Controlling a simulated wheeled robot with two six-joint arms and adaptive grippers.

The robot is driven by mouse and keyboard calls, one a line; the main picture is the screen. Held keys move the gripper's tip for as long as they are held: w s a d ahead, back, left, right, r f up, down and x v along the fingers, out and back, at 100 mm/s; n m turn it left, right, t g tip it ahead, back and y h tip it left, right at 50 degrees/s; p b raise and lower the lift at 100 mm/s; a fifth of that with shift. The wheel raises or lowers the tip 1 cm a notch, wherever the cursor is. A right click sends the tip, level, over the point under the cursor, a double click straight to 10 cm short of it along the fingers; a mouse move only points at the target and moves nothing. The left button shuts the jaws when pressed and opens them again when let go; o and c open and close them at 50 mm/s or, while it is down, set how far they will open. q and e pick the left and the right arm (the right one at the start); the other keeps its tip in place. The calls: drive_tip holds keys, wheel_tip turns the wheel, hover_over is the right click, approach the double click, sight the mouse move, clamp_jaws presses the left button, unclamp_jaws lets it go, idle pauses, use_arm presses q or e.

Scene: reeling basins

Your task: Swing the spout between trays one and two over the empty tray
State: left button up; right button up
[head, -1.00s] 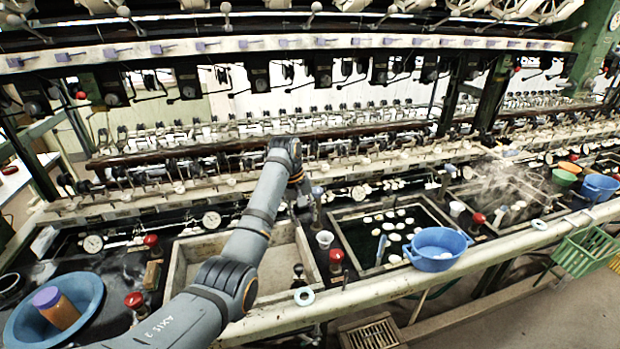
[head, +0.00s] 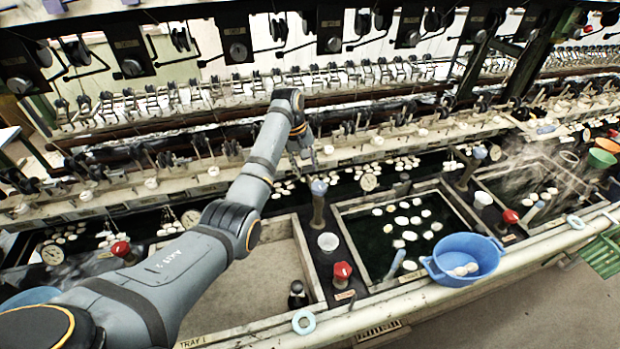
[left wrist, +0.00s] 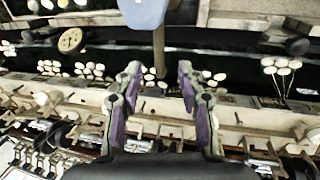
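The empty tray, tray one (head: 285,268), has a bare light floor, partly hidden by my left arm. Tray two (head: 345,208), to its right, holds dark water with several pale cocoons. Between them stands a grey upright post with a bluish knob (head: 318,188), which looks like the spout; which way its outlet points I cannot tell. My left gripper (head: 304,158) is just behind and above this knob in the head view. In the left wrist view my gripper (left wrist: 158,85) is open and empty, with the bluish knob (left wrist: 145,12) and its post (left wrist: 158,48) ahead of the fingers, apparently apart from them.
A blue basin (head: 463,258) sits on the front edge by tray two. A dial (head: 368,182) and reeling machinery lie behind.

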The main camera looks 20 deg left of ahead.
use_arm(q)
hover_over(310, 185)
wheel_tip(310, 185, down, 4)
wheel_tip(310, 185, down, 3)
drive_tip(key=shift+r+p, duration=0.1)
drive_tip(key=shift+p, duration=0.25)
drive_tip(key=shift+f, duration=0.4)
drive_tip(key=shift+c, duration=0.5)
clamp_jaws()
use_arm(e)
drive_tip(key=w, duration=0.2)
drive_tip(key=w+r, duration=0.1)
drive_tip(key=shift+w+a+r, duration=0.1)
drive_tip(key=shift+w+a, duration=0.15)
drive_tip(key=shift+w, duration=0.05)
